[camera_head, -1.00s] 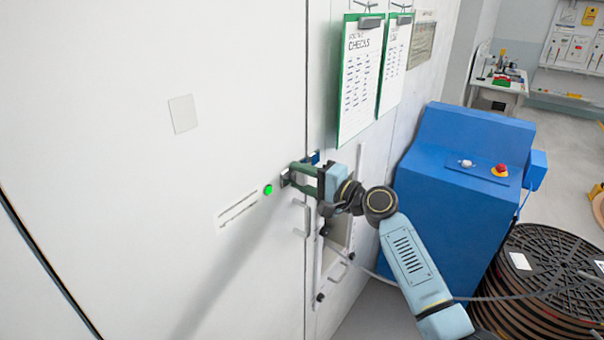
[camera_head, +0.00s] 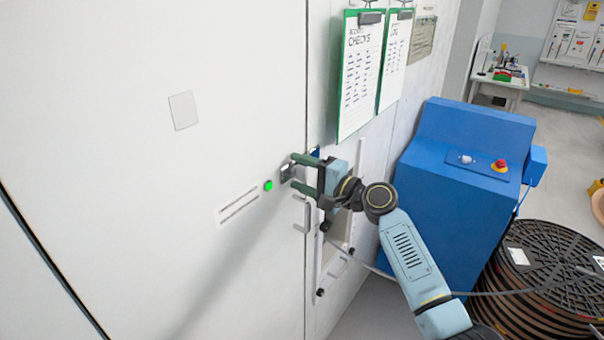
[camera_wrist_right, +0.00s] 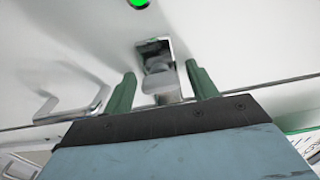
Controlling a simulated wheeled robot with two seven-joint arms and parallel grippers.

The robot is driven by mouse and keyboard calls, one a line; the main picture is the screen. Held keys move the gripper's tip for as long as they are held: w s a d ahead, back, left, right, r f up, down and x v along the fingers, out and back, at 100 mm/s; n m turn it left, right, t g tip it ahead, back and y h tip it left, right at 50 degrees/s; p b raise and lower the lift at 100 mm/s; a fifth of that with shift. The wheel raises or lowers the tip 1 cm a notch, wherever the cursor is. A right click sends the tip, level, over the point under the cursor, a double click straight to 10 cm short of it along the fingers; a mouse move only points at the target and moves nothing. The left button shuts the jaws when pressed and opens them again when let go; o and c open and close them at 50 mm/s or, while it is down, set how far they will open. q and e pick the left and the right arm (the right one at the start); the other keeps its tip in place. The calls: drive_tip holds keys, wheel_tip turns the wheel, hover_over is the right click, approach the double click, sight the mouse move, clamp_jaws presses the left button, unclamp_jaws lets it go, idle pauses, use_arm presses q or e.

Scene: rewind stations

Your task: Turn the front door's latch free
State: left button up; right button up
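The front door (camera_head: 150,230) is a large white panel. Its small metal latch (camera_head: 286,172) sits near the door's right edge, beside a lit green light (camera_head: 268,186). The latch also shows in the right wrist view (camera_wrist_right: 160,72), with a plate and a short turning piece. My right gripper (camera_head: 294,173) is open at the latch. Its two green fingers stand on either side of the turning piece, with a gap on both sides in the right wrist view (camera_wrist_right: 162,82). The latch's exact angle is hard to tell. My left gripper is not in view.
A door handle (camera_head: 308,215) is just below the gripper. Two green-edged clipboards (camera_head: 361,75) hang above it. A blue console (camera_head: 450,190) with a red button stands to the right, beside a stack of black reels (camera_head: 545,265).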

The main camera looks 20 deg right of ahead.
drive_tip(key=b+v, duration=0.2)
drive_tip(key=v, duration=1.1)
drive_tip(key=shift+b, duration=0.4)
drive_tip(key=shift+s+d, duration=0.1)
